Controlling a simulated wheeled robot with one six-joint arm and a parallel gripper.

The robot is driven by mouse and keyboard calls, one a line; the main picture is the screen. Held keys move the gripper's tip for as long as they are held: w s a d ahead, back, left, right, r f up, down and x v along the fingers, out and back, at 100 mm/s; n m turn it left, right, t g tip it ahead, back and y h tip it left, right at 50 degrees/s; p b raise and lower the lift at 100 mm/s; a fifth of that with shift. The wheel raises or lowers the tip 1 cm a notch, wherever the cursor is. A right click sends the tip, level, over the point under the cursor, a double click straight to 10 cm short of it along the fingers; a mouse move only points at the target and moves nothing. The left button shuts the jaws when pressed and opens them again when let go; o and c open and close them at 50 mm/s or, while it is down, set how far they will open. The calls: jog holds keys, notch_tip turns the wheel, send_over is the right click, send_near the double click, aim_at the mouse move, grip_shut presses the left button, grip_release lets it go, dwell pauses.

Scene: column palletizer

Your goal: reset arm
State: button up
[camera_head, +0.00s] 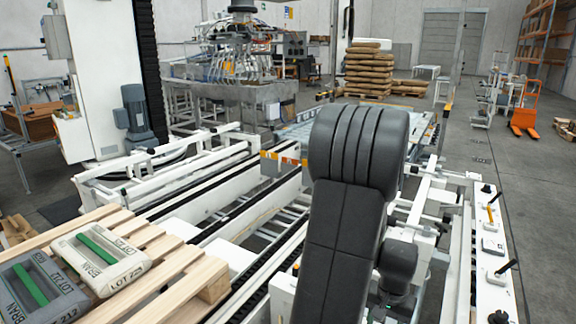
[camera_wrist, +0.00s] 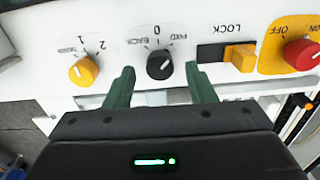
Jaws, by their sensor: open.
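My gripper (camera_wrist: 157,84) shows in the wrist view with its two green fingers apart, one on each side of a black rotary knob (camera_wrist: 160,65). The knob sits on a white control panel (camera_wrist: 110,25) and is marked 0, BACK and FWD. Its white pointer leans to the upper right. I cannot tell whether the fingers touch the panel. In the head view my dark arm fills the middle and right, and the gripper is hidden behind it.
The panel also carries a yellow knob (camera_wrist: 84,71), a yellow LOCK switch (camera_wrist: 240,57) and a red knob (camera_wrist: 301,52). In the head view a wooden pallet (camera_head: 188,275) with labelled bags (camera_head: 100,257) stands at lower left. White conveyor rails (camera_head: 262,205) run behind my arm.

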jog(key=shift+f, duration=0.8)
jog(key=shift+r, duration=0.1)
notch_tip(320, 180, up, 14)
jog(key=p, duration=0.1)
notch_tip(320, 180, down, 14)
jog(key=shift+r+b, duration=0.15)
jog(key=shift+b, duration=0.4)
jog(key=shift+f, duration=0.25)
jog(key=n+p, duration=0.1)
jog(key=n, duration=0.4)
jog(key=shift+r, duration=0.1)
jog(key=n+p, duration=0.1)
jog(key=n, duration=0.2)
jog(key=shift+n, duration=0.4)
notch_tip(320, 180, up, 11)
